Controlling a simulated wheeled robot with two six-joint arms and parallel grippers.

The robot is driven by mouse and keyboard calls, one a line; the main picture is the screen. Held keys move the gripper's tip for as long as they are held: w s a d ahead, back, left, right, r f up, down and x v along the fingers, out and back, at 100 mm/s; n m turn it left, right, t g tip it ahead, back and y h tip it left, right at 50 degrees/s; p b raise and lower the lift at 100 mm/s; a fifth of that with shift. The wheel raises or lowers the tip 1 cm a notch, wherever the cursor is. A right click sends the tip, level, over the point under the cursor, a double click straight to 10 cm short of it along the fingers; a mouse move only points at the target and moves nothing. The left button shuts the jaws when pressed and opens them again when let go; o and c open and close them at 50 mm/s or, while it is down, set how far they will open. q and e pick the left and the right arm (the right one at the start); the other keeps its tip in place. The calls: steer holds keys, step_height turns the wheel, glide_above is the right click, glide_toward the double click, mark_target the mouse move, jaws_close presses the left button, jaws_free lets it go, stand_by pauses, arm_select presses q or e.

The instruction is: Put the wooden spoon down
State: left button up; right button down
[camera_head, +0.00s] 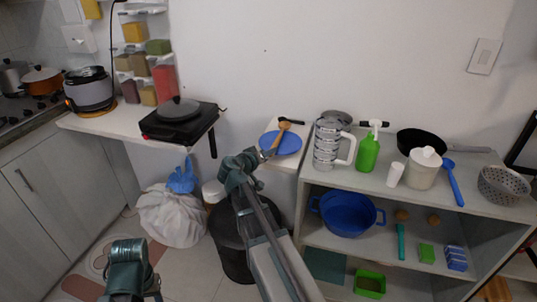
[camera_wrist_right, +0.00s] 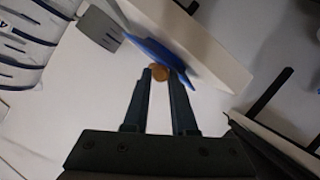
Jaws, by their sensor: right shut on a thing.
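The wooden spoon (camera_head: 284,127) is at the blue plate (camera_head: 289,145) on the small white ledge by the wall, in the head view. My right gripper (camera_head: 265,155) is at the plate's near left edge, shut on the spoon's handle. In the right wrist view, the brown end of the spoon (camera_wrist_right: 159,72) shows between the fingertips of my right gripper (camera_wrist_right: 166,76), close to the blue plate (camera_wrist_right: 150,50). I cannot tell whether the spoon touches the plate. Part of my left arm shows at the lower left of the head view; its fingers do not show.
A dark-handled utensil (camera_head: 291,121) lies behind the plate. Right of it, a striped pitcher (camera_head: 327,146), a green bottle (camera_head: 368,152) and a white canister (camera_head: 423,170) stand on the shelf unit. A black burner (camera_head: 180,124) stands on the left counter. A dark bin (camera_head: 233,255) is below.

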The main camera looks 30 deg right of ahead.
steer(key=c, duration=0.7)
jaws_free()
steer(key=shift+f, duration=0.1)
steer(key=shift+r+p, duration=0.25)
steer(key=shift+p, duration=0.05)
steer(key=p+v, duration=0.3)
steer(key=v, duration=0.9)
steer(key=shift+f, duration=0.1)
steer(key=s+a+f+n+g+y, duration=0.2)
steer(key=s+a+f+n+y, duration=0.1)
steer(key=a, duration=0.6)
steer(key=s+a+f+n+g+y, duration=0.2)
steer(key=s+a+f+n+y, duration=0.1)
steer(key=s+a+f, duration=0.4)
steer(key=s+a+f+n+g+y, duration=0.3)
steer(key=s+a+f+y, duration=0.2)
steer(key=s+a, duration=0.3)
steer(key=shift+a+y, duration=0.3)
steer(key=shift+a, duration=1.95)
